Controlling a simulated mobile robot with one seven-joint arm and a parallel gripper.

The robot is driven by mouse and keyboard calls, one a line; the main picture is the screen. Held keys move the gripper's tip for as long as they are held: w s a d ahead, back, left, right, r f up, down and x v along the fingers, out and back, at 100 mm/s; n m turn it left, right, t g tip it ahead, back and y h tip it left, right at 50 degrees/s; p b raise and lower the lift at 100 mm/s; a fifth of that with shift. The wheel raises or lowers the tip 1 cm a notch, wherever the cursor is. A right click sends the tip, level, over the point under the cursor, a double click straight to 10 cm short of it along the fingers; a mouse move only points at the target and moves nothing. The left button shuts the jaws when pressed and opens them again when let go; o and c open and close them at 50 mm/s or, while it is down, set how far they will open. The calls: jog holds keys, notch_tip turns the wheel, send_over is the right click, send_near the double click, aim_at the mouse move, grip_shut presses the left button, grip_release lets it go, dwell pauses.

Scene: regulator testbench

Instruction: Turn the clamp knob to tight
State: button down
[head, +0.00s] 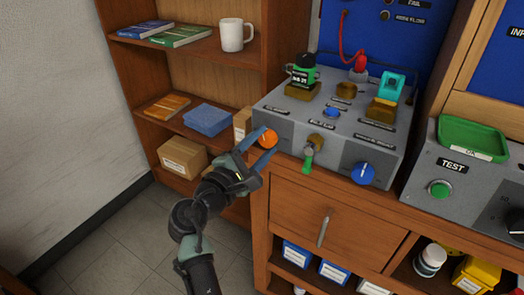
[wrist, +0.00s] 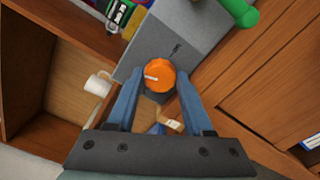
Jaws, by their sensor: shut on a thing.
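An orange knob (head: 268,138) sits on the front face of the grey testbench box, at its left end. My gripper (head: 263,146) reaches it from the front left, with one blue finger on each side, and is shut on it. In the wrist view the orange knob (wrist: 160,73) lies between the tips of the fingers (wrist: 159,82), and a short white mark on it points left. The label by the knob is too small to read, so I cannot tell for certain that this is the clamp knob.
A green lever (head: 309,157) and a blue knob (head: 362,173) are on the same front face, to the right. A wooden drawer (head: 300,212) is below. A shelf with a white mug (head: 235,35) and cardboard boxes (head: 183,157) stands to the left. The floor at left is clear.

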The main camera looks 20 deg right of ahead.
jog(key=m+b, duration=0.1)
jog(key=m, duration=0.1)
jog(key=m+b, duration=0.3)
jog(key=shift+f+m, duration=0.3)
jog(key=m+b, duration=0.4)
jog(key=m, duration=0.1)
jog(key=shift+b, duration=0.4)
jog(key=m+b, duration=0.4)
jog(key=m, duration=0.2)
jog(key=shift+b, duration=0.3)
jog(key=m+b, duration=0.3)
jog(key=m, duration=0.1)
jog(key=shift+r+m+b, duration=0.1)
jog(key=shift+m+b, duration=0.2)
jog(key=shift+m, duration=0.4)
jog(key=shift+r, duration=0.1)
jog(key=shift+c, duration=1.5)
grip_release()
jog(key=p+v, duration=0.2)
jog(key=v, duration=1.1)
jog(key=shift+p, duration=0.35)
